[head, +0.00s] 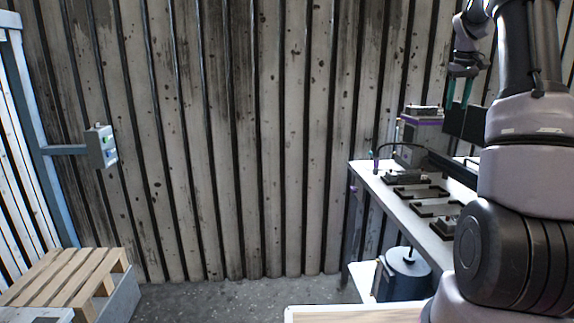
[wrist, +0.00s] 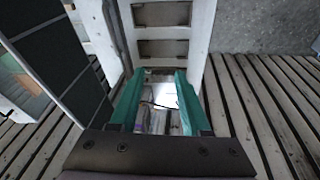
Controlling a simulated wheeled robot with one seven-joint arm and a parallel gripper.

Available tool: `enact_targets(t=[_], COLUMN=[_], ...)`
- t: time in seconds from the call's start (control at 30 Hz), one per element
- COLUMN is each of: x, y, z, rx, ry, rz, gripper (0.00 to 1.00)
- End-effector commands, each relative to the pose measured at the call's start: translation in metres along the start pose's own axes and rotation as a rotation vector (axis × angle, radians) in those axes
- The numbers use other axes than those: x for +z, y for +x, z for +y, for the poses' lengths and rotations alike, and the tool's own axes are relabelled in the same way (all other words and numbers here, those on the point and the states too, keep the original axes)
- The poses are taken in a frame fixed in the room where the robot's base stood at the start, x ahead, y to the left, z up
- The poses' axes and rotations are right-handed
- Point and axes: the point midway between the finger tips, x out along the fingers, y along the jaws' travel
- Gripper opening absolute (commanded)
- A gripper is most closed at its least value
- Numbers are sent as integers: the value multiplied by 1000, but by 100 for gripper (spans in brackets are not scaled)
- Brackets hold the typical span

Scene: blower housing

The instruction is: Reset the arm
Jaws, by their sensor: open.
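My gripper (head: 458,100) is at the upper right of the head view, above the workbench and pointing down. Its two green fingers are spread apart. In the wrist view my gripper (wrist: 159,78) shows both fingers with a clear gap between them and nothing held. My arm fills the right side of the head view and hides part of the bench.
The workbench (head: 396,203) stands at right, bearing dark fixtures (head: 421,191) and a grey machine with a purple band (head: 422,130). A blue canister (head: 404,275) stands below. A wooden pallet (head: 62,277) and a control box (head: 102,146) are at left. The middle floor is clear.

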Motion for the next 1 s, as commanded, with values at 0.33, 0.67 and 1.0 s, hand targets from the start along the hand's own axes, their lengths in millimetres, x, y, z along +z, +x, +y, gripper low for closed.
enact_targets(t=[0.33,0.67,1.0], x=[103,246,338], y=[-116,-152,-136], z=[-138,-237,-277], rx=[-138,-282,-368], ry=[138,258,340], rz=[173,280,325], gripper=[47,47,47])
